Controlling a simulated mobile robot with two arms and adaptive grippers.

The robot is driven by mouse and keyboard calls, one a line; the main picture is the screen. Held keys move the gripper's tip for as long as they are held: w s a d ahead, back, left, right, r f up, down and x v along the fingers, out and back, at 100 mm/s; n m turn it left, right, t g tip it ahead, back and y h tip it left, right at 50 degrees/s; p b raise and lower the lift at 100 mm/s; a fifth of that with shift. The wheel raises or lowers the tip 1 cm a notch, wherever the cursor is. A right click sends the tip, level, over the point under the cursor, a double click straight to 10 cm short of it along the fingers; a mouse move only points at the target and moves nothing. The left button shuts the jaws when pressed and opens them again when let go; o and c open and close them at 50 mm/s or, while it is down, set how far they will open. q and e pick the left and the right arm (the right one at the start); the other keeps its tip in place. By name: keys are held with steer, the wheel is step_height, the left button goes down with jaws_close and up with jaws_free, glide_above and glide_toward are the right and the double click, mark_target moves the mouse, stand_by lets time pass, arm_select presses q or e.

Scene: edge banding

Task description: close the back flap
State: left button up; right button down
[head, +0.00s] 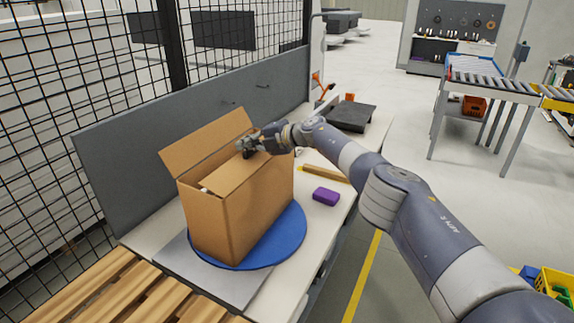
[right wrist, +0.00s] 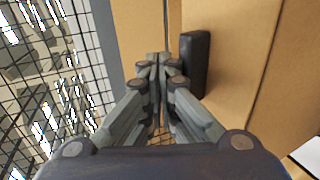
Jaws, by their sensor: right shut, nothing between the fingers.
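A brown cardboard box (head: 237,212) stands upright in the head view. Its back flap (head: 205,142) is raised and leans outward, away from the box. Another top flap (head: 228,172) lies folded inward over the opening. My right gripper (head: 246,146) is shut and empty at the right end of the box top, near the right end of the back flap. In the right wrist view its closed fingertips (right wrist: 158,58) are between or in front of cardboard panels (right wrist: 228,50); I cannot tell whether they touch. My left gripper is not in view.
The box sits on a blue round turntable (head: 282,240) on a light workbench (head: 318,215). A grey panel (head: 115,185) stands close behind. A purple block (head: 326,196), a wooden strip (head: 328,174) and a black plate (head: 352,116) lie to the right.

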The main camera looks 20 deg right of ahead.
steer(key=shift+w+a+f, duration=0.1)
stand_by(2.5)
steer(key=shift+p, duration=0.3)
steer(key=shift+r+p, duration=0.65)
steer(key=shift+r, duration=0.2)
